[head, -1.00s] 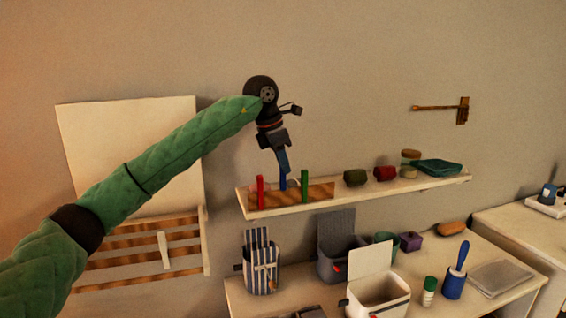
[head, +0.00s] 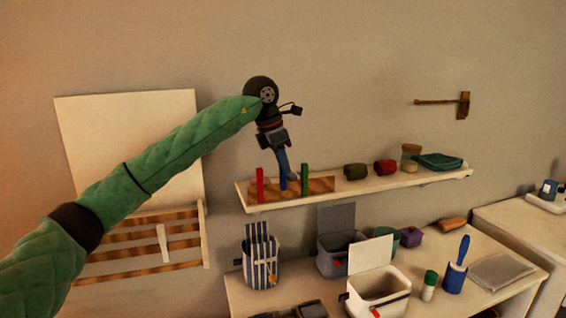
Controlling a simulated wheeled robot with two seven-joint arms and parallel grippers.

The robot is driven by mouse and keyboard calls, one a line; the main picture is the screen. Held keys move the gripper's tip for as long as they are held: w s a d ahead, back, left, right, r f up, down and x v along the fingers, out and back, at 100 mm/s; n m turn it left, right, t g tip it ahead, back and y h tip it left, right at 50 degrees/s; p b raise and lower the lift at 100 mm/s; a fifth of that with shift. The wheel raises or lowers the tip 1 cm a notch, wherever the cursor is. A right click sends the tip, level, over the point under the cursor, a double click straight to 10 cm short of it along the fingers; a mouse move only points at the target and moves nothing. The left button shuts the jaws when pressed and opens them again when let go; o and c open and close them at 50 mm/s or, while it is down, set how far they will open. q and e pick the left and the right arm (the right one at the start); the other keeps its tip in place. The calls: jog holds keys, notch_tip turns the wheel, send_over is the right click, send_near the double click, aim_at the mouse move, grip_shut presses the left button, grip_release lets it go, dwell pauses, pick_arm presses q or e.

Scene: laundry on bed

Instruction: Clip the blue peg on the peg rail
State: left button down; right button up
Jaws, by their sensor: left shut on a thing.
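My left gripper (head: 275,143) is above the wall shelf, pointing down, and shut on a slim blue-grey thing (head: 283,162). That thing looks sock-like, with a rounded end bent to the right, though it is too small to be sure. It hangs down to the blue peg (head: 283,183), and its lower end shows just behind or beside the peg's top; I cannot tell whether they touch. The blue peg stands upright on the wooden peg rail (head: 322,186), between a red peg (head: 260,184) and a green peg (head: 304,179). My right gripper is out of view.
Below, a table (head: 410,310) carries bins and bottles. The wall above the shelf is mostly clear.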

pick_arm(q)
jog(key=shift+f+b, duration=0.8)
jog(key=shift+f, duration=0.55)
jog(key=c, duration=1.3)
grip_release()
jog(key=shift+r, duration=0.1)
jog(key=b+v, duration=0.2)
jog(key=v, duration=0.4)
jog(key=shift+a+r, duration=0.1)
jog(key=shift+s+a+r, duration=0.1)
jog(key=shift+a+r, duration=0.1)
jog(key=shift+r, duration=0.5)
